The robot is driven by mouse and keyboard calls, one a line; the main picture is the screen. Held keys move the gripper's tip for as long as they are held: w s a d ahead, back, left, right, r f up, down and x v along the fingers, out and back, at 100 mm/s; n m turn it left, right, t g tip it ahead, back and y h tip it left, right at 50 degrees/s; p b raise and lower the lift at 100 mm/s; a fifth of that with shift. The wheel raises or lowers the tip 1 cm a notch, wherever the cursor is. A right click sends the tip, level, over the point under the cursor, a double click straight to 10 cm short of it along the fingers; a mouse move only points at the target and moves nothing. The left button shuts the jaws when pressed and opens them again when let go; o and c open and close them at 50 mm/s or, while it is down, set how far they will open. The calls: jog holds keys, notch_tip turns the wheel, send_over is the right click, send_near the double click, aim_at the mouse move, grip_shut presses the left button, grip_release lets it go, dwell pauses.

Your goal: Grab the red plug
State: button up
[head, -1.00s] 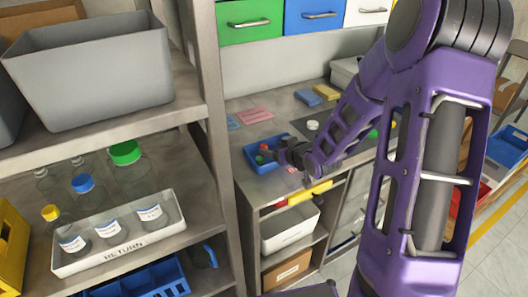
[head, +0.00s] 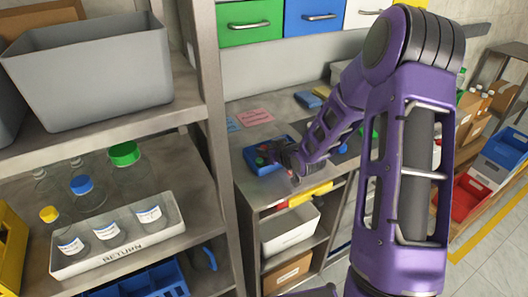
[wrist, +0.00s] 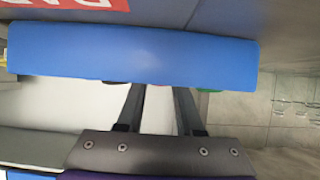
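The small blue tray (head: 254,168) stands on the workbench, with my gripper (head: 274,157) low at its right side. A green spot shows in the tray, but I cannot make out the red plug; the gripper covers part of the inside. In the wrist view the tray's blue wall (wrist: 130,55) fills the upper middle and hides my fingertips. My two dark fingers (wrist: 160,95) stand apart with a clear gap between them. Whether anything sits between the hidden tips does not show.
A grey shelf post (head: 215,150) rises left of the bench. The shelves hold a grey bin (head: 90,75) and a white RETURN tray (head: 130,245) with bottles. Pink notes (head: 256,116) lie behind the tray. A red and white label (wrist: 60,4) shows in the wrist view.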

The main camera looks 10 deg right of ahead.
grip_shut()
jog(key=shift+r, duration=0.15)
